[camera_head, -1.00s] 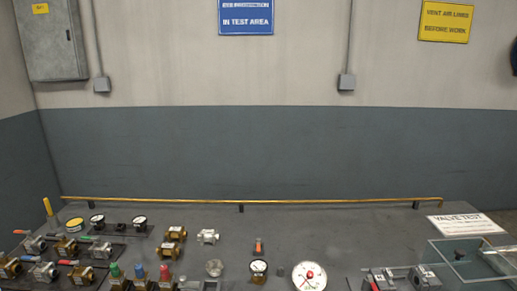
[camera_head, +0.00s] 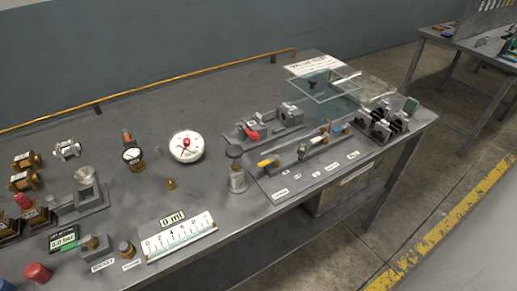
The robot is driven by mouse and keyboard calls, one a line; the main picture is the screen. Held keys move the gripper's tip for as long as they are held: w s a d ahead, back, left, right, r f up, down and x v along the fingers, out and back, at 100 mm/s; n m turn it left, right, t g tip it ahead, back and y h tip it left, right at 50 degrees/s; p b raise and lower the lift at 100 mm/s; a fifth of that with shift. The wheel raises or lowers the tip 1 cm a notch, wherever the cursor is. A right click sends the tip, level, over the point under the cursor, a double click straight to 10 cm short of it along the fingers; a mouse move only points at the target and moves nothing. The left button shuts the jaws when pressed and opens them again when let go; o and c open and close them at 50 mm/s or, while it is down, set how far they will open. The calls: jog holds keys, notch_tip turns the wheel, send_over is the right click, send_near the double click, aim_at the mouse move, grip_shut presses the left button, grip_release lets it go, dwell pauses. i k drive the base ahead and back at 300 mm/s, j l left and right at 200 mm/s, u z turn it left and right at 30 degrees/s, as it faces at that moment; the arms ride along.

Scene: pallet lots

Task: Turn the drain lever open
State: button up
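A grey valve panel (camera_head: 290,186) with a row of small white labels lies near the front edge of the bench. It carries a yellow-handled lever (camera_head: 266,163) at its left and a blue-handled lever (camera_head: 342,129) farther right. A red-handled valve (camera_head: 252,134) sits on a separate plate just behind. The labels are too small to read, so I cannot tell which handle is the drain lever or how it is set. My gripper is not in view.
A glass-sided tray (camera_head: 352,93) stands at the bench's back right. A small bottle (camera_head: 237,180), a round white gauge (camera_head: 186,146) and a "0 ml" scale (camera_head: 176,233) stand to the left. Open floor with a yellow line (camera_head: 445,230) lies right of the bench.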

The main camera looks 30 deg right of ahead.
aim_at(276, 157)
jog(key=j+z, duration=0.25)
jog(key=k+j+z, duration=0.2)
jog(key=j+z, duration=0.15)
jog(key=z, duration=0.15)
jog(key=j+z, duration=0.15)
jog(key=z, duration=0.15)
jog(key=i+z, duration=0.15)
